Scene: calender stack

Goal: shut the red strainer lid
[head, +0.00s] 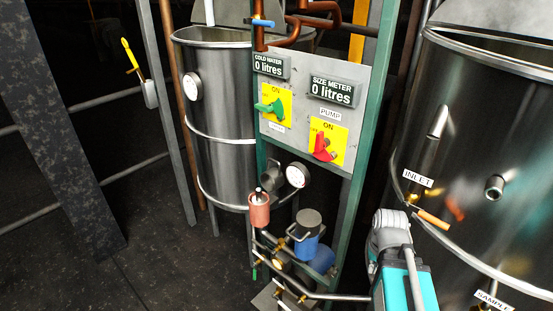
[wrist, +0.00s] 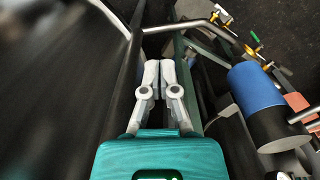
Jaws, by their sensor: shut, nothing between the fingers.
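A salmon-red cylinder (head: 259,210) with a dark knob on top stands on the pipework left of the blue pump in the head view. It looks like the strainer, but I cannot tell its lid from its body or whether the lid is open. A salmon-red part (wrist: 298,103) shows at the right edge of the wrist view, partly cut off. My gripper (wrist: 158,66) has its pale fingers together and empty in the wrist view, well left of that red part. In the head view my teal and grey arm is at the lower right, apart from the strainer; the fingertips are not clear there.
A blue pump (head: 305,246) with a grey top sits right of the strainer, near pipes and brass valves. A control panel (head: 310,110) on green posts rises above. A large steel tank (head: 490,150) stands close on the right. Dark floor (head: 170,260) is clear on the left.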

